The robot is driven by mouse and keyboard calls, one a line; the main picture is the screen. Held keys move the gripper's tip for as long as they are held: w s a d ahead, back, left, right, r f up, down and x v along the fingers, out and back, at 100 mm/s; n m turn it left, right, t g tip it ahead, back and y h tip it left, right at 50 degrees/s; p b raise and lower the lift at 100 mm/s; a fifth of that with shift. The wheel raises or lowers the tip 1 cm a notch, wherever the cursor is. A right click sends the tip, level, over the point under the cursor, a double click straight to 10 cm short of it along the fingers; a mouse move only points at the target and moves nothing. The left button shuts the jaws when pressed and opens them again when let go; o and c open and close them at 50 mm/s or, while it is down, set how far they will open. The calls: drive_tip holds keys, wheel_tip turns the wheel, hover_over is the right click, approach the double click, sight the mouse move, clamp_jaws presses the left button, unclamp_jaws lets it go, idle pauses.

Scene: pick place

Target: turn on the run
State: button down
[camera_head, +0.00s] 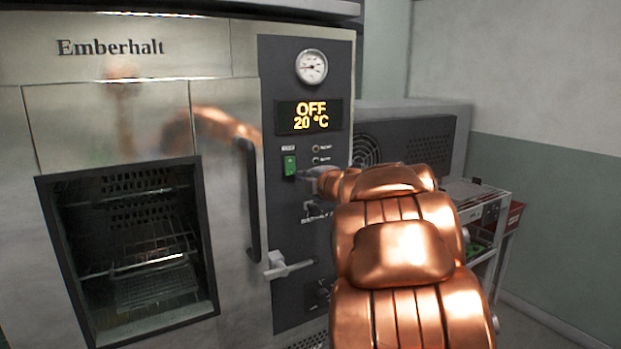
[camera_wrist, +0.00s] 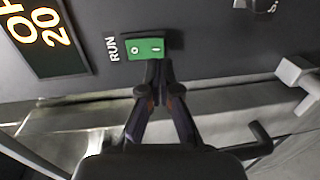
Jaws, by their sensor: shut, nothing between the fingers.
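The green RUN rocker switch (camera_head: 289,166) sits on the dark control panel of the oven, below the display (camera_head: 309,116), which reads OFF 20 °C. My gripper (camera_head: 308,174) reaches in from the right, close to the switch.
The oven door handle (camera_head: 249,200) stands out left of the switch. A grey lever (camera_head: 287,265) juts out below. A round gauge (camera_head: 312,66) is above the display. A grey vented unit (camera_head: 430,125) and a cart (camera_head: 485,215) stand to the right.

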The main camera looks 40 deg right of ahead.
sight(292, 173)
drive_tip(key=shift+w+d+f+p, duration=0.1)
drive_tip(key=shift+w+f+p, duration=0.1)
drive_tip(key=shift+w, duration=0.85)
drive_tip(key=shift+w+d+f+p, duration=0.1)
drive_tip(key=shift+w+p, duration=0.05)
drive_tip(key=shift+w, duration=0.85)
